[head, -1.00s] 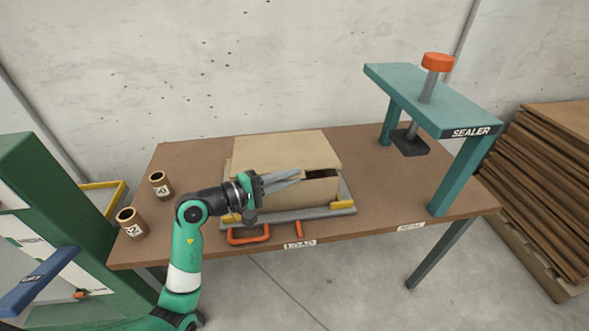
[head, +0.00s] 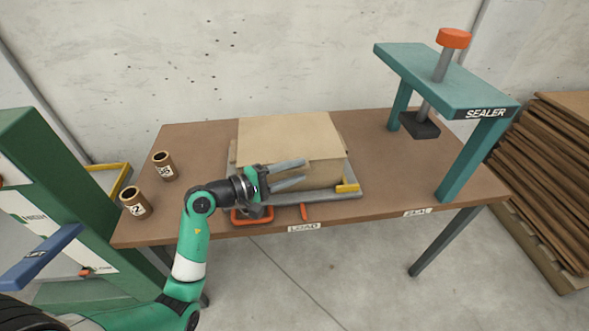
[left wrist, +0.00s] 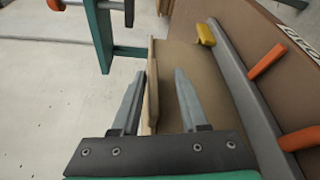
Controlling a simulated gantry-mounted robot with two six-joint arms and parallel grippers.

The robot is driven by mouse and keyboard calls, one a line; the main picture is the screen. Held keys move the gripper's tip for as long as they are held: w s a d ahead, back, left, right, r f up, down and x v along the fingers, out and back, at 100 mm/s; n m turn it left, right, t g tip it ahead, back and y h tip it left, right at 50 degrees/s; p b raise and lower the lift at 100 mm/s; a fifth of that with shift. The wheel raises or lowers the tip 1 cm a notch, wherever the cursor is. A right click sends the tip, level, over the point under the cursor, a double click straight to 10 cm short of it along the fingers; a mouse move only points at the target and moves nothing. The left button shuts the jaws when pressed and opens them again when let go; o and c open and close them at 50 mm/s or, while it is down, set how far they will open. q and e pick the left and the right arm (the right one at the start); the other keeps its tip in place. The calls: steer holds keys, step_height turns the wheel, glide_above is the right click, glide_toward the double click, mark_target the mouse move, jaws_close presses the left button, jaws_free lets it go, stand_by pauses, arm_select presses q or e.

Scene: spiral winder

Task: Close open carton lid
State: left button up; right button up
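The tan carton (head: 318,174) sits on a grey tray fixture on the table. Its lid (head: 290,132) covers the top, and no dark gap shows along the visible front edge. In the left wrist view the lid's edge (left wrist: 152,95) shows as a thin upright strip beside the carton's front face (left wrist: 200,65). My left gripper (head: 305,171) is in front of the carton with its fingers apart. In the left wrist view my left gripper (left wrist: 153,72) has the lid's edge between its open fingers; contact cannot be told. My right gripper is not in view.
The fixture has a yellow corner stop (head: 347,188) and orange handles, one at the front left (head: 240,217). A teal sealer press (head: 440,80) stands at the table's right. Two brown cylinders (head: 163,166) (head: 135,203) stand at the left. The table between carton and sealer is clear.

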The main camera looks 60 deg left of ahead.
arm_select(q)
steer(key=shift+s+r, duration=0.1)
steer(key=shift+r, duration=0.05)
steer(key=shift+s+r, duration=0.1)
steer(key=shift+s, duration=0.15)
steer(key=s+p, duration=0.3)
steer(key=s, duration=0.8)
steer(key=shift+r, duration=0.4)
